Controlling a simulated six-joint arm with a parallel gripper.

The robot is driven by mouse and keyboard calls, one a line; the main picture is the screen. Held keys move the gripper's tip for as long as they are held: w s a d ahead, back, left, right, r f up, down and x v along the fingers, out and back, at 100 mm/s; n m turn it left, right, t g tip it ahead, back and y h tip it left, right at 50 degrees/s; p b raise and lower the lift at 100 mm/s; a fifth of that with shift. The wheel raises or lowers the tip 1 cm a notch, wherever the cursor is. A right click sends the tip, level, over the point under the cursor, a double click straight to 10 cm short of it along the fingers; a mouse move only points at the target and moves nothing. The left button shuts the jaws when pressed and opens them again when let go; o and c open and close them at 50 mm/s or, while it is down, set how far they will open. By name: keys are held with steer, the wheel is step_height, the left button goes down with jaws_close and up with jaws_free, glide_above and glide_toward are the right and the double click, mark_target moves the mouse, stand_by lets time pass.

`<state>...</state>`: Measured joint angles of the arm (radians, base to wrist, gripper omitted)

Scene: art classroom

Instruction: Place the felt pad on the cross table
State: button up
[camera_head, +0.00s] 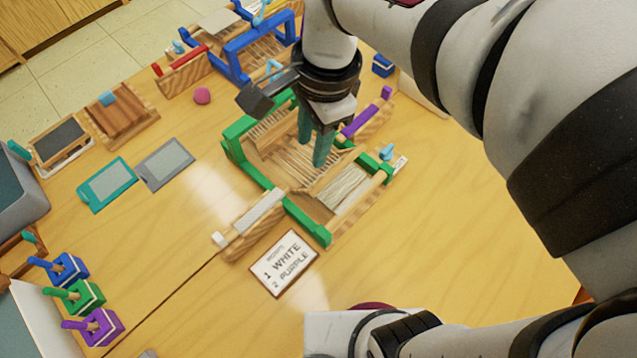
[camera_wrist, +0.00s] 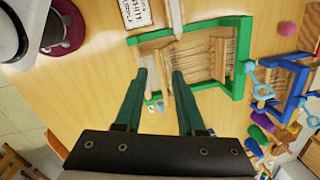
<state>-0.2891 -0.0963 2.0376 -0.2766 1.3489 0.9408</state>
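My gripper (camera_head: 316,150) points down over the green-framed loom (camera_head: 232,130). In the wrist view its two green fingers (camera_wrist: 160,72) stand apart, with only the loom's wooden bars seen between them. I cannot tell whether the fingertips touch the loom. A dark grey flat pad (camera_head: 59,138) lies on a small wooden frame at the far left; it may be the felt pad, but I cannot be sure. I cannot pick out the cross table; the wooden tabletop (camera_head: 440,225) bears most things here.
A card (camera_head: 283,264) reads "1 WHITE 2 PURPLE". A blue-framed loom (camera_head: 240,48) stands at the back, with a pink ball (camera_head: 202,95) nearby. Teal (camera_head: 107,184) and grey (camera_head: 165,163) flat panels lie left. Blue, green and purple (camera_head: 95,327) blocks stand at lower left.

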steer(key=s+d+f+n, duration=0.2)
steer(key=s+d+n, duration=0.1)
steer(key=s, duration=0.4)
steer(key=s+d+f+n, duration=0.2)
steer(key=s+d+n, duration=0.1)
steer(key=s, duration=0.4)
steer(key=shift+d+f+n+g+y, duration=0.3)
steer(key=shift+d, duration=0.1)
